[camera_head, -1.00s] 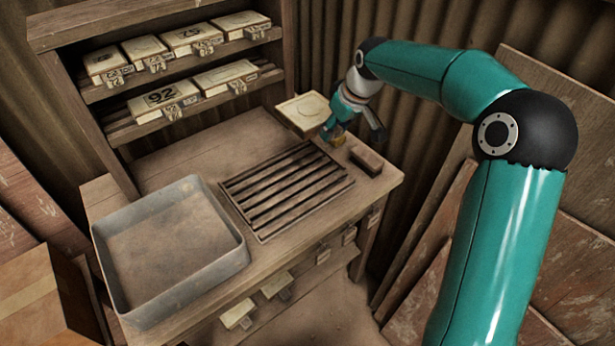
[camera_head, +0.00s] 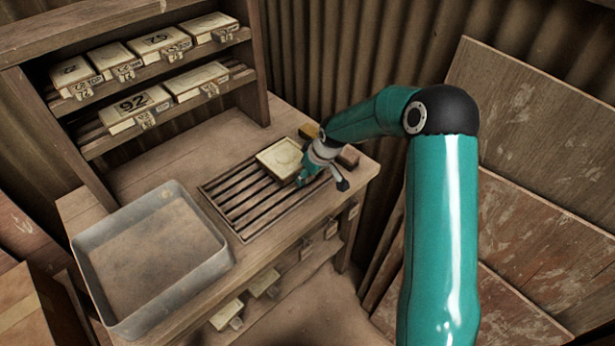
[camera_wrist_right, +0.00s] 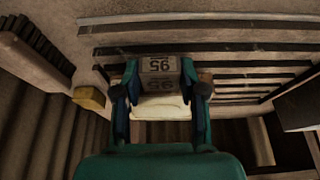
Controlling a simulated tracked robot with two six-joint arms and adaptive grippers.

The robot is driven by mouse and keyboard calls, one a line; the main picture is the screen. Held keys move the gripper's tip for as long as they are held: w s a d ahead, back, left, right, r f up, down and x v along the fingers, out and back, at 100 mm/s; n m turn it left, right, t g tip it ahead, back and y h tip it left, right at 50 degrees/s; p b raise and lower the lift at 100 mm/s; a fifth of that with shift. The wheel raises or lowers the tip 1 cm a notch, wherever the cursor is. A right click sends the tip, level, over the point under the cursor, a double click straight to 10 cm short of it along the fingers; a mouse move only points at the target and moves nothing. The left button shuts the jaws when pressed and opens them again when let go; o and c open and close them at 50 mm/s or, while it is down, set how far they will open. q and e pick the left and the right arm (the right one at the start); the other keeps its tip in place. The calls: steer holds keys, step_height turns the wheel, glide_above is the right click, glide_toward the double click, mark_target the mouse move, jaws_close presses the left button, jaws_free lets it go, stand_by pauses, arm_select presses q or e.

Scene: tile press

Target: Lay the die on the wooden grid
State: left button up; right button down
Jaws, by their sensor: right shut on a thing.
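The die (camera_head: 279,157) is a pale cream square plate with a round ring on its face. My right gripper (camera_head: 306,176) is shut on its near right side. In the right wrist view, the gripper (camera_wrist_right: 160,82) has its fingers on either side of a tag marked 95 (camera_wrist_right: 159,66), with the cream die edge (camera_wrist_right: 160,107) between them. The die is over the back right part of the wooden grid (camera_head: 236,205), roughly level. I cannot tell whether it touches the slats. My left gripper is not in view.
A grey metal tray (camera_head: 150,255) stands left of the grid. A yellow block (camera_head: 309,131) and a dark brown block (camera_head: 348,157) lie at the bench's right end. A shelf with several tagged dies (camera_head: 136,107) stands behind. The bench strip behind the grid is clear.

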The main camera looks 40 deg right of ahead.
steer(key=shift+w+f, duration=0.1)
steer(key=shift+f, duration=0.6)
steer(key=c, duration=0.7)
jaws_free()
steer(key=shift+o, duration=0.2)
steer(key=b+v, duration=0.1)
steer(key=v, duration=1.1)
steer(key=shift+f, duration=0.1)
